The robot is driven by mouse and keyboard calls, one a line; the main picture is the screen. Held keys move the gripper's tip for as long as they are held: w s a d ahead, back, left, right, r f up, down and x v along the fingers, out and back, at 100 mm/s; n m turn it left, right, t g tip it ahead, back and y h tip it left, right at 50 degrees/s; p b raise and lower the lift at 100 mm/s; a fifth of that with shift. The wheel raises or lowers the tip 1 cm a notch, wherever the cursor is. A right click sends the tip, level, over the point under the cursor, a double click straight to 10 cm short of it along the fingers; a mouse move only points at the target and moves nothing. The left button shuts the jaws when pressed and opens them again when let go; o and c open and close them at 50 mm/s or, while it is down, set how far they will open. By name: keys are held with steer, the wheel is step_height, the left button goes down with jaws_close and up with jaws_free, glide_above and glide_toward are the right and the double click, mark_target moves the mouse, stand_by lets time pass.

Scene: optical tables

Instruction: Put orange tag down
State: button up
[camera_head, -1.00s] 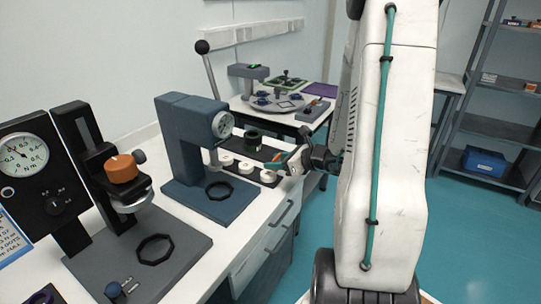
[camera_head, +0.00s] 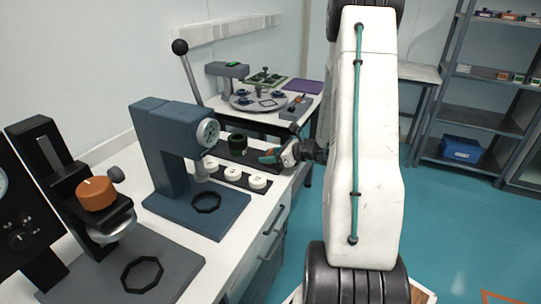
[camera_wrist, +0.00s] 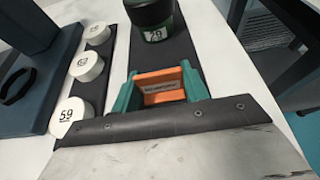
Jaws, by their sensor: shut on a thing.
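My gripper (camera_wrist: 160,92) has green fingers and is shut on the orange tag (camera_wrist: 160,77) in the wrist view. The tag spans the gap between the fingers and carries a small printed label, too small to read. The tag is barely seen there. Whether it touches the bench is not clear.
A dark green jar (camera_wrist: 153,18) stands on a black strip just beyond my gripper. Several numbered white discs (camera_wrist: 89,66) sit on another black strip to the left. A blue press (camera_head: 172,150) stands left of these. A table with a round grey plate (camera_head: 262,108) is behind.

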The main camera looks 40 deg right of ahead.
steer(key=o, duration=1)
steer(key=shift+c, duration=0.2)
